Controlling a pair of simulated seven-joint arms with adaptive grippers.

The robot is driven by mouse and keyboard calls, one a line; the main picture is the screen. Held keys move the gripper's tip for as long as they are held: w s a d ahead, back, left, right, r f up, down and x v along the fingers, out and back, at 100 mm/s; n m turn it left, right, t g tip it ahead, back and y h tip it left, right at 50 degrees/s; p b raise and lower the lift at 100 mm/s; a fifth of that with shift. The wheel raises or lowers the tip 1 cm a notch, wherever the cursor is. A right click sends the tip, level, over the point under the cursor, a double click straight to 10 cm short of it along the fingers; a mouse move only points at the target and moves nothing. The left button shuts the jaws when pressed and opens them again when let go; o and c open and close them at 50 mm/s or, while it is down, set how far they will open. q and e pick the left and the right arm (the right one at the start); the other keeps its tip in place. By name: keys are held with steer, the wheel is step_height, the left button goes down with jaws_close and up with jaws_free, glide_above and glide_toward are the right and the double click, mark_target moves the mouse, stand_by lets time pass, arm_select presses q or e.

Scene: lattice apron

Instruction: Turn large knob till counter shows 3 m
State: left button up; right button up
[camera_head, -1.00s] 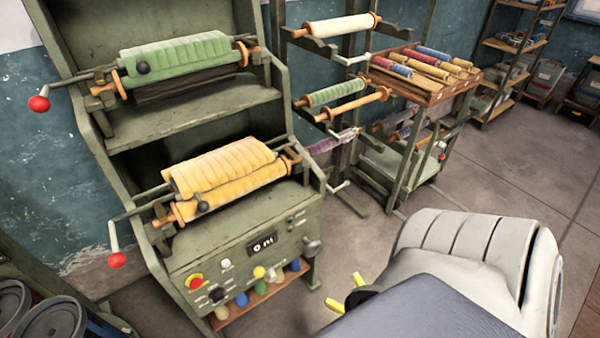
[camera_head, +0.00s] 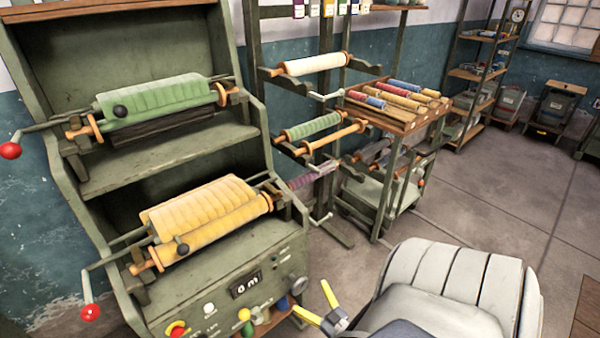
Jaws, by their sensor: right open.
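The green machine (camera_head: 110,290) has a front panel with a small dark counter (camera_head: 245,285) that appears to read 0 m. A large grey knob (camera_head: 298,284) sits at the panel's right end, right of the counter. My right gripper (camera_head: 311,297) has two yellow fingers spread apart. It is empty and shows just below and right of the large knob in the picture, apart from it. How far it is from the panel in depth is hard to tell. My left gripper is not in view.
A red-yellow button (camera_head: 176,328), a white button (camera_head: 209,309) and a yellow knob (camera_head: 244,315) are left of the large knob.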

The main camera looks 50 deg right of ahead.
mark_target(301, 287)
steer(key=shift+w+d, duration=0.15)
steer(key=shift+w, duration=0.75)
steer(key=shift+w+d, duration=0.2)
steer(key=shift+w, duration=0.75)
steer(key=shift+w+d, duration=0.15)
steer(key=shift+w, duration=0.75)
steer(key=c, duration=1.2)
steer(key=shift+c, duration=0.2)
